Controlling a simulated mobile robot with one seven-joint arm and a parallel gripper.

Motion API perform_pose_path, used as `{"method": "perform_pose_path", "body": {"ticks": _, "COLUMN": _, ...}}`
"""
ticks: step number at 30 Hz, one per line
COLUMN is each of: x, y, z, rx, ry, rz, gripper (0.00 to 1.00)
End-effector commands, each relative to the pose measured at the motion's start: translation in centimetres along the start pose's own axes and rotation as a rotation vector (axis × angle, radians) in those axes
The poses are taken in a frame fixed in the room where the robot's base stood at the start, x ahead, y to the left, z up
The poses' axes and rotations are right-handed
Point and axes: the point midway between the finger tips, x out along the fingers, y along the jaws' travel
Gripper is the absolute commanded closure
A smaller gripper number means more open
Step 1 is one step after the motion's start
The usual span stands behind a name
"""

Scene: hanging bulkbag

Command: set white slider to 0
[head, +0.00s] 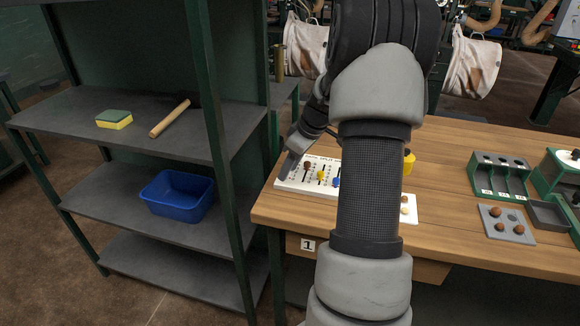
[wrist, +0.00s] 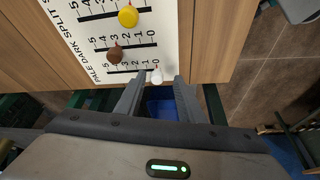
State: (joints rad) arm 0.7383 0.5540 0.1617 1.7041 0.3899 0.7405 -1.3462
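The slider panel (wrist: 85,45) is a white board with several slots, each numbered 5 to 0; it also shows in the head view (head: 291,185). In the wrist view, the white slider knob (wrist: 156,76) is at the 0 end of the lowest slot. My gripper (wrist: 158,79) is open, with one finger on each side of the white knob. A gap shows at both sides, and I cannot tell whether a finger touches it. In the head view, my gripper (head: 285,167) is at the panel's left end, and I cannot make out the white knob there.
The brown knob (wrist: 115,53) and yellow knob (wrist: 128,17) sit on neighbouring slots; a blue knob (head: 336,182) is farther right. The wooden table (head: 450,225) ends close to the panel. A shelf with a blue bin (head: 177,196) stands left.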

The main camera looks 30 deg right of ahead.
Motion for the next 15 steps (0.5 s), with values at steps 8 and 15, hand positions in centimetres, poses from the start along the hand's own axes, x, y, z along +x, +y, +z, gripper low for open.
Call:
{"method": "perform_pose_path", "body": {"ticks": 8, "x": -1.1, "y": 0.2, "z": -0.1, "rx": 0.0, "ry": 0.002, "rz": 0.005, "gripper": 0.65}}
{"method": "perform_pose_path", "body": {"ticks": 15, "x": -6.2, "y": 0.2, "z": -0.1, "rx": 0.0, "ry": 0.002, "rz": 0.007, "gripper": 0.65}}
